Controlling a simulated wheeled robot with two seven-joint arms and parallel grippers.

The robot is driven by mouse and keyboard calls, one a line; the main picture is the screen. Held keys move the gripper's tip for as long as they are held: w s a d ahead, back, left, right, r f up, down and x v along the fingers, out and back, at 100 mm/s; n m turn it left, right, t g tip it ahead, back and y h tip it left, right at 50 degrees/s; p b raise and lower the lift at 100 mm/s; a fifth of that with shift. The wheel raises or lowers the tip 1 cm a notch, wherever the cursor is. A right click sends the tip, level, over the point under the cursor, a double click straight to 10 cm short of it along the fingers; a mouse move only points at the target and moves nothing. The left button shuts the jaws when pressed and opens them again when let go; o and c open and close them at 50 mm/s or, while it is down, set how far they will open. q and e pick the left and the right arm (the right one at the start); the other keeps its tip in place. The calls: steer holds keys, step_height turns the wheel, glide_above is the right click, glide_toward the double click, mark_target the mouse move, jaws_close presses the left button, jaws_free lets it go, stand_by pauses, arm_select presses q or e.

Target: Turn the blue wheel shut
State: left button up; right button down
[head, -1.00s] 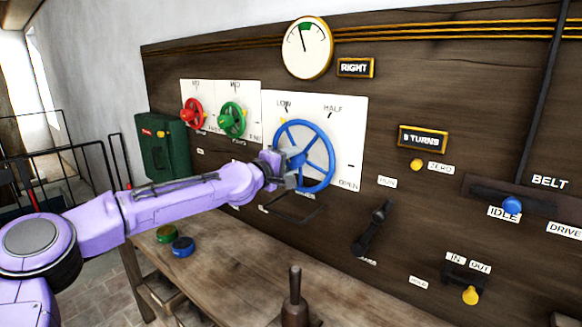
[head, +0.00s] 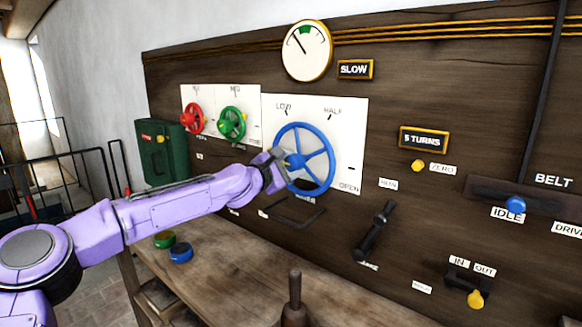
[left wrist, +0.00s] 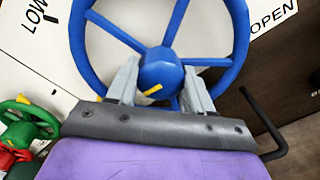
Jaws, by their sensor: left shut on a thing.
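The blue wheel (head: 305,135) is mounted on a white plate (head: 348,140) with LOW, HALF and OPEN marks. It has a round hub and several spokes; it also shows close up in the left wrist view (left wrist: 160,65). My left gripper (head: 282,163) is at the wheel's left side and shut on it. In the left wrist view its two grey fingers (left wrist: 160,88) stand on either side of the hub, with a small yellow pointer between them. The gripper body hides the wheel's near part there. My right gripper is not in view.
A red wheel (head: 193,119) and a green wheel (head: 232,123) sit left of the blue one. The gauge (head: 307,51) and SLOW sign (head: 355,70) are above. A black bar handle (head: 293,213) juts out below; a bench (head: 240,270) runs underneath.

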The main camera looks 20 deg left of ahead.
arm_select(q)
steer(key=shift+n, duration=0.5)
steer(key=shift+r, duration=0.1)
steer(key=o, duration=1)
steer(key=shift+o, duration=0.2)
steer(key=shift+s+a, duration=0.15)
steer(key=shift+s, duration=0.1)
steer(key=b+v, duration=0.1)
steer(key=v, duration=0.9)
steer(key=shift+b, duration=0.3)
